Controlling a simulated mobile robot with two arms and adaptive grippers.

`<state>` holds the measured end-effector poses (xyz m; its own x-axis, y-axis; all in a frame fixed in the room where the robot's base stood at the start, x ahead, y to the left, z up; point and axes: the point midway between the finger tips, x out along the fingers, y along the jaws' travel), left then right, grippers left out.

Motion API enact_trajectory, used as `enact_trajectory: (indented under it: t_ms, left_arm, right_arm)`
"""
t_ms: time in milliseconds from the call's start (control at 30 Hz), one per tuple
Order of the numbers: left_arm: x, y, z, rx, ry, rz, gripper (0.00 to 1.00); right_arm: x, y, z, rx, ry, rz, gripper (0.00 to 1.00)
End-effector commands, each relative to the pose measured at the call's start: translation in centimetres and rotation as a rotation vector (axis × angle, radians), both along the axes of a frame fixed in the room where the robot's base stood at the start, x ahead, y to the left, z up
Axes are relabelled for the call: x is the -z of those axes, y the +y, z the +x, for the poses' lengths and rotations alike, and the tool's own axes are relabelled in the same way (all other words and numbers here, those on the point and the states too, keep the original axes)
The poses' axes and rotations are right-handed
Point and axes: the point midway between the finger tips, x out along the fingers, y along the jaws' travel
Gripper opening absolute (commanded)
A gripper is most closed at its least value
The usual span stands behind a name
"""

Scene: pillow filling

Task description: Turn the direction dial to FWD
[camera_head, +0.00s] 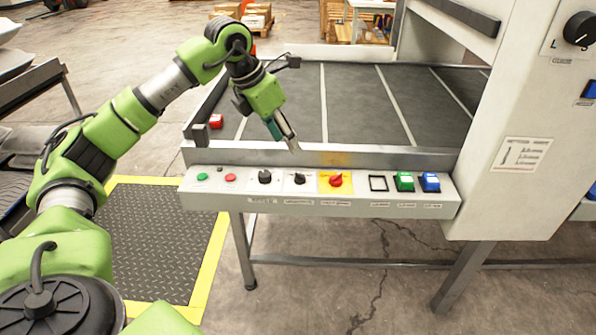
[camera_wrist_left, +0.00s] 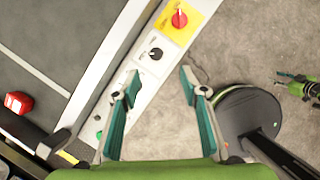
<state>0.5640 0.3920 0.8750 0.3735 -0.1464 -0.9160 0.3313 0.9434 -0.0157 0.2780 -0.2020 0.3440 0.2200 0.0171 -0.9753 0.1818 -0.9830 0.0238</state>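The control panel (camera_head: 400,204) runs along the front of the conveyor. It carries two black dials, a left one (camera_head: 265,177) and a right one (camera_head: 299,178). Their labels are too small to read, so I cannot tell which is the direction dial or its setting. My left gripper (camera_head: 285,137) is above the panel near the right black dial. In the left wrist view it (camera_wrist_left: 159,76) is open and empty, with one black dial (camera_wrist_left: 156,54) visible just beyond the fingertips. A green and black part at the right edge, probably my right gripper (camera_wrist_left: 292,84), is too small to judge.
A red dial on a yellow plate (camera_head: 336,181) sits right of the black dials, with green (camera_head: 404,182) and blue (camera_head: 430,182) buttons farther right. Small green (camera_head: 202,177) and red (camera_head: 230,177) buttons are at the left. A metal rail (camera_head: 390,158) runs behind the panel.

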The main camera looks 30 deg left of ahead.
Motion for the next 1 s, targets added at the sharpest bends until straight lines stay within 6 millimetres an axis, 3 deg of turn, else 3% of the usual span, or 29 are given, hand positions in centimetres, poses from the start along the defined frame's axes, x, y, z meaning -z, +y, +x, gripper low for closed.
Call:
enact_trajectory:
  t_ms: [100, 233, 700, 1000]
  left_arm:
    - [0.3, 1.0, -0.2, -0.018, 0.016, 0.025, 0.40]
    - [1.9, 0.8, 0.3, -0.018, 0.017, 0.024, 0.40]
    - [10.6, -0.5, 3.7, -0.015, 0.016, 0.021, 0.40]
    - [12.6, -0.7, 4.6, -0.015, 0.014, 0.022, 0.40]
  right_arm:
    - [0.0, 0.0, 0.1, 0.000, -0.002, 0.000, 0.40]
    - [-0.7, 0.1, 0.4, 0.001, -0.006, 0.001, 0.40]
    - [-4.9, 0.1, 1.4, 0.005, -0.028, 0.002, 0.40]
    - [-6.0, 0.1, 1.5, 0.006, -0.032, 0.002, 0.40]
